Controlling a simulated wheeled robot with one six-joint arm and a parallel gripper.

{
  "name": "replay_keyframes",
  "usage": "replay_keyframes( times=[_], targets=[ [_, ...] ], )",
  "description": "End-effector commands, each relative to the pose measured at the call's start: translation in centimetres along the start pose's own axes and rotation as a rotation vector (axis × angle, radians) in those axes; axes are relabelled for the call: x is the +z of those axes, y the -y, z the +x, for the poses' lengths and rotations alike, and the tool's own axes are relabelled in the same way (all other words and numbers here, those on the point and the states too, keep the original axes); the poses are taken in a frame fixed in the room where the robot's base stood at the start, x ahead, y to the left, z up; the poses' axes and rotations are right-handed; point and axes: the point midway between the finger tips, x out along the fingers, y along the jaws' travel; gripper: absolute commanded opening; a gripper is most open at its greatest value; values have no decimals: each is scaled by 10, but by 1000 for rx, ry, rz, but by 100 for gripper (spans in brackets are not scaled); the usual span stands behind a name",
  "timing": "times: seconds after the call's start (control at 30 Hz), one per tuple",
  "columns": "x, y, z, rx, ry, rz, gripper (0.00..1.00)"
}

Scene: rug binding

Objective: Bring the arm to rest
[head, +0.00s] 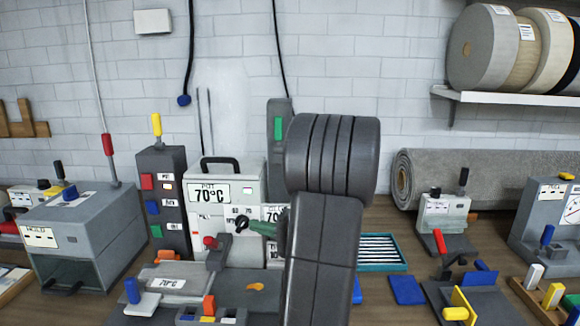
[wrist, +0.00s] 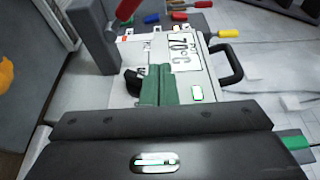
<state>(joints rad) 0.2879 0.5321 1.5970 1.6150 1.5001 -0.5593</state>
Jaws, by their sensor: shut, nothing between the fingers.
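My gripper (head: 252,226) shows in the head view as green fingers left of my dark arm, in front of the white-grey pot unit (head: 222,180) labelled 70°C. In the wrist view my gripper (wrist: 156,72) has its two green fingers together, with nothing seen between them. The pot unit (wrist: 205,72) lies beyond them there, turned on its side. A black knob (wrist: 132,82) shows beside the fingers; whether they touch it I cannot tell. My arm hides part of the bench and the units behind it in the head view.
A grey box machine (head: 75,235) and a dark switch column (head: 163,195) stand at left. A low grey fixture (head: 185,285) with a red-knobbed lever lies in front of the pot unit. A rolled grey rug (head: 490,172) lies at the back right, below a shelf (head: 510,97) of rolls.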

Motion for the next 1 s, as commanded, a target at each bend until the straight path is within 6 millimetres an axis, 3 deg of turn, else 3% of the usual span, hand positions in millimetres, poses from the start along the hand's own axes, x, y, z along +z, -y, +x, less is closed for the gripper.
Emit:
replay_keyframes(
  times=[0.23,0.37,0.73,0.8,1.0],
  targets=[
    [0,1,3,0,1,0,0],
    [1,1,16,0,4,0,0],
    [1,3,86,0,6,1,0],
    [0,-6,88,-6,1,-19,0],
    [-2,-8,88,-27,0,-74,0]
  ],
)
